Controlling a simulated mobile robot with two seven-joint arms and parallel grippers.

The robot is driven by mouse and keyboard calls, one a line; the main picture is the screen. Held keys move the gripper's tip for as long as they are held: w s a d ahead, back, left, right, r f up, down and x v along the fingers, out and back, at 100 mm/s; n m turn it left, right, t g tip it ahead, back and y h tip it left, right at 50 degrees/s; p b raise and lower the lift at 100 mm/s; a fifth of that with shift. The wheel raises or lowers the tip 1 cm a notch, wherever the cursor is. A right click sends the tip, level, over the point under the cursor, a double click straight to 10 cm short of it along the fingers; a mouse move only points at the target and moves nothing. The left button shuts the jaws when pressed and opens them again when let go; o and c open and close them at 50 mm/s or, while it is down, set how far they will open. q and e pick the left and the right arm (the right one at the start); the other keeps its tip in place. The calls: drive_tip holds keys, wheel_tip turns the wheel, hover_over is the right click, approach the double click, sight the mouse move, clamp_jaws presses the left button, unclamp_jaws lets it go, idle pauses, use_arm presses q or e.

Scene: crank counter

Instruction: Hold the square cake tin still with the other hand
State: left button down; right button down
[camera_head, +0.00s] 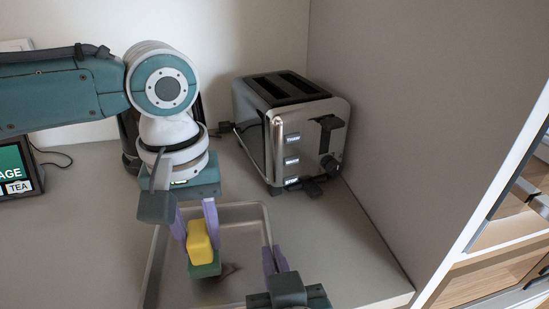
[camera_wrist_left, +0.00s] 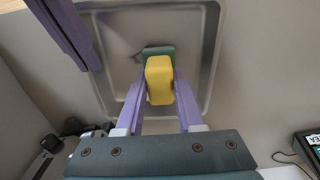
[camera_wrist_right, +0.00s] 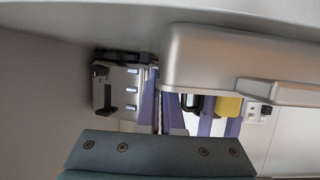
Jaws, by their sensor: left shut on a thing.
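The square cake tin (camera_head: 259,213) is a grey metal pan on the counter, and it also shows in the left wrist view (camera_wrist_left: 212,45). My left gripper (camera_head: 197,225) is shut on a yellow and green sponge (camera_head: 199,240), held over the inside of the tin; whether the sponge touches the bottom is unclear. The sponge also shows in the left wrist view (camera_wrist_left: 159,80). My right gripper (camera_head: 273,260) is at the tin's right wall, its fingers close together. In the right wrist view, the tin (camera_wrist_right: 220,65) partly hides one finger; I cannot tell whether they grip the wall.
A chrome toaster (camera_head: 290,130) stands behind the tin, near the grey side panel (camera_head: 430,110). A dark display (camera_head: 18,170) stands at the left. An open shelf unit (camera_head: 510,250) is at the far right. The counter right of the tin is clear.

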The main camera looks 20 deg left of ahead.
use_arm(q)
drive_tip(key=shift+f, duration=1)
drive_tip(key=shift+w+d+r, duration=0.1)
drive_tip(key=shift+w+d, duration=0.35)
drive_tip(key=shift+d, duration=0.35)
drive_tip(key=shift+w+d, duration=0.4)
drive_tip(key=shift+d, duration=0.4)
drive_tip(key=shift+a+f, duration=0.15)
drive_tip(key=shift+f, duration=0.05)
drive_tip(key=shift+s+a, duration=0.2)
drive_tip(key=shift+a, duration=0.1)
drive_tip(key=shift+s+a+r, duration=0.1)
drive_tip(key=shift+s+a, duration=0.25)
drive_tip(key=shift+a, duration=0.25)
drive_tip(key=shift+s+a, duration=0.35)
drive_tip(key=shift+a, duration=0.25)
